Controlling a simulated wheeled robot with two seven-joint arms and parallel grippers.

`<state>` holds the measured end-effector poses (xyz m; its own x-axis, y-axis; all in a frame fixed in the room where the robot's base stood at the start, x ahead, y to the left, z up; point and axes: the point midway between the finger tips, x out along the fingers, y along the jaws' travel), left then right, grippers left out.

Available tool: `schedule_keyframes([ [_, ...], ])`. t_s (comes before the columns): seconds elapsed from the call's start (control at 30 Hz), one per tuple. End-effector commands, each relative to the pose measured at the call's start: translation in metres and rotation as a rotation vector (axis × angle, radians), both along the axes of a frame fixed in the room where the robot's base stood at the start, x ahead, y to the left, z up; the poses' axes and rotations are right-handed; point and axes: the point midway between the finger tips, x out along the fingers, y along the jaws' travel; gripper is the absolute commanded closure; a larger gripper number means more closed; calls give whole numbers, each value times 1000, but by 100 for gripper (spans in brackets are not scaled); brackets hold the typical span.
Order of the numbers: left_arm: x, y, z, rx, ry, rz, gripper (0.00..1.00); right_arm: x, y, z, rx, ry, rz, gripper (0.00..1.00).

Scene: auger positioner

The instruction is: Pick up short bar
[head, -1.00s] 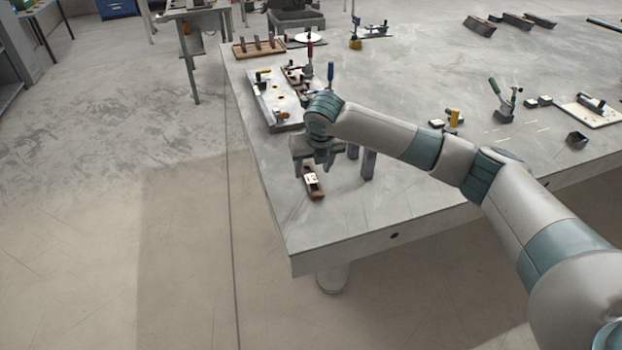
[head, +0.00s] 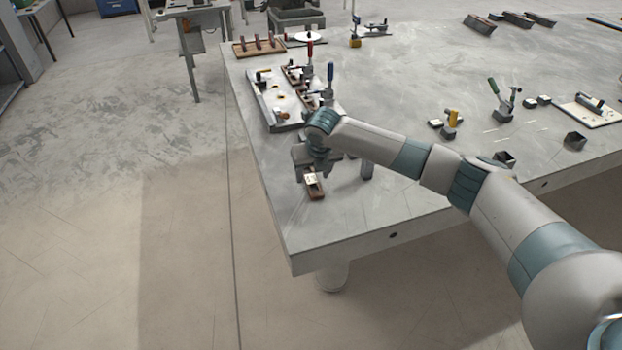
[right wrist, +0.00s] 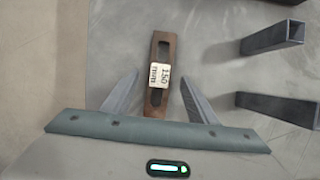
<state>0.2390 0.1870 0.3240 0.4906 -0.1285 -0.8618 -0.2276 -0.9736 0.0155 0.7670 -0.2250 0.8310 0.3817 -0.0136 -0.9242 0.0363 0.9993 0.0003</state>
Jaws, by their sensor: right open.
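A short brown slotted bar (head: 315,190) with a white label lies near the left edge of the grey table. In the right wrist view the bar (right wrist: 160,55) points away from me, and its label reads 150. My right gripper (head: 312,172) is low over the bar. In the right wrist view the open fingers (right wrist: 160,88) stand on either side of the bar's near part, with gaps on both sides. My left gripper is not in view.
Two hollow grey square-section pieces (right wrist: 272,38) (right wrist: 278,108) lie right of the bar. A fixture plate (head: 262,100) with clamps is behind my right gripper. The table's left edge is close to the bar. The front middle of the table (head: 385,205) is clear.

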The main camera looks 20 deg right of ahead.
Motion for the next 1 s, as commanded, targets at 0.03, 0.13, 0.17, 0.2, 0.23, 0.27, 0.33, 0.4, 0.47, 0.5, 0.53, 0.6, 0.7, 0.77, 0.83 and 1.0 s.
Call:
schedule_keyframes([
  [0.03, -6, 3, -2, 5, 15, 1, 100, 1, 1, -5, 1, 2, 1, 47],
  [0.13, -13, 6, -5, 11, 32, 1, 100, 4, 1, -12, -1, 0, 2, 47],
  [0.17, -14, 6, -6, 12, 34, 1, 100, 5, 1, -13, -1, 0, 3, 47],
  [0.2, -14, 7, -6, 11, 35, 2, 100, 5, 1, -13, -1, -1, 3, 47],
  [0.23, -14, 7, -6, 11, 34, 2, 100, 5, 1, -14, -1, -1, 3, 47],
  [0.27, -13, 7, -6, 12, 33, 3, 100, 5, 1, -14, -1, -1, 3, 47],
  [0.33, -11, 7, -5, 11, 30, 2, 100, 5, 1, -14, 0, -1, 3, 47],
  [0.4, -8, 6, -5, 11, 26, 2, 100, 5, 1, -14, -1, -1, 2, 47],
  [0.47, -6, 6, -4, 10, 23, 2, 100, 5, 1, -14, 0, -1, 2, 47],
  [0.5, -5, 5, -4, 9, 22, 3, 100, 5, 1, -14, 0, -1, 2, 47],
  [0.53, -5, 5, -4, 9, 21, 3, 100, 5, 1, -14, 0, -1, 2, 47],
  [0.6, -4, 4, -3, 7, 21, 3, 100, 5, 1, -14, 0, -1, 2, 47],
  [0.7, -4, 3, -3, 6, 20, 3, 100, 5, 1, -14, 0, -1, 2, 61],
  [0.77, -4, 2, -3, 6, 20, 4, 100, 5, 1, -14, -1, -1, 2, 76],
  [0.83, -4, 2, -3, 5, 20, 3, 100, 5, 1, -14, 0, -1, 2, 92],
  [1.0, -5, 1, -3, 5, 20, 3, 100, 6, 1, -12, 0, -3, 2, 100],
])
